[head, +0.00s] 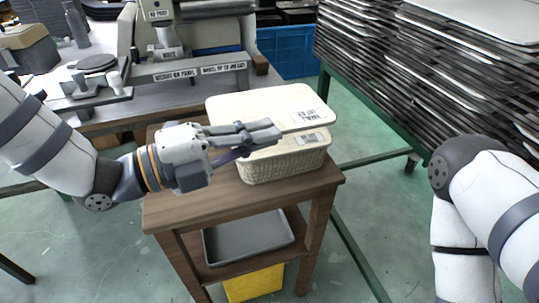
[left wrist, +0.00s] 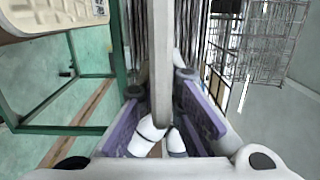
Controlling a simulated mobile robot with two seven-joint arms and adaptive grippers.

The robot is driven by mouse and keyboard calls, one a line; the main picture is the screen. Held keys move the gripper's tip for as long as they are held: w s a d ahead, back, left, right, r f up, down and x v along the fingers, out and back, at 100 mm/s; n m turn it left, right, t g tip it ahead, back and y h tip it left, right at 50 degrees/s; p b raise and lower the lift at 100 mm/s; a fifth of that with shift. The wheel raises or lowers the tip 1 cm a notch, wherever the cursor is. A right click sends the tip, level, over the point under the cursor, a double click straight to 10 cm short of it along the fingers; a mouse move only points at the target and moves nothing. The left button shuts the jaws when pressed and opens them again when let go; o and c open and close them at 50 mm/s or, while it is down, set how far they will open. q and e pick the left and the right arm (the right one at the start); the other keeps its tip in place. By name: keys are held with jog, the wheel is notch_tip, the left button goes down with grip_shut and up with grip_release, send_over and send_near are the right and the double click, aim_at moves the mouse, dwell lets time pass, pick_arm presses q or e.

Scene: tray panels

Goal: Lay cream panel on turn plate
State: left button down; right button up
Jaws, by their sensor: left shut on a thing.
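The cream panel (head: 262,103), with printed lettering near its right end, lies roughly level over a cream woven-sided basket (head: 285,165) on a wooden stand. My left gripper (head: 262,138) reaches in from the left and is shut on the panel's near edge. In the left wrist view the panel (left wrist: 160,60) shows edge-on as a pale strip between the purple finger pads. I cannot tell whether the panel still touches the basket. A dark round disc (head: 95,63) sits on the bench at the left; I cannot tell if it is the turn plate. My right gripper is out of view.
The wooden stand (head: 165,207) has a grey tray (head: 248,237) on its lower shelf and a yellow bin (head: 253,284) below. A labelled machine (head: 195,72) stands behind. Tall stacks of dark trays (head: 430,85) fill the right back. A blue crate (head: 290,50) stands between them.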

pick_arm(q)
jog(key=w+d+f+b, duration=0.1)
jog(key=w+f, duration=0.2)
jog(key=f, duration=0.4)
jog(key=shift+w+d+f, duration=0.2)
jog(key=shift+w+f, duration=0.05)
jog(key=shift+f, duration=0.15)
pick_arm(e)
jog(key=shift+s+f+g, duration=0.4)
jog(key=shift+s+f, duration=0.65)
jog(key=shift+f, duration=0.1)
pick_arm(q)
jog(key=shift+f, duration=0.2)
jog(key=c, duration=1.8)
grip_release()
jog(key=shift+r, duration=0.15)
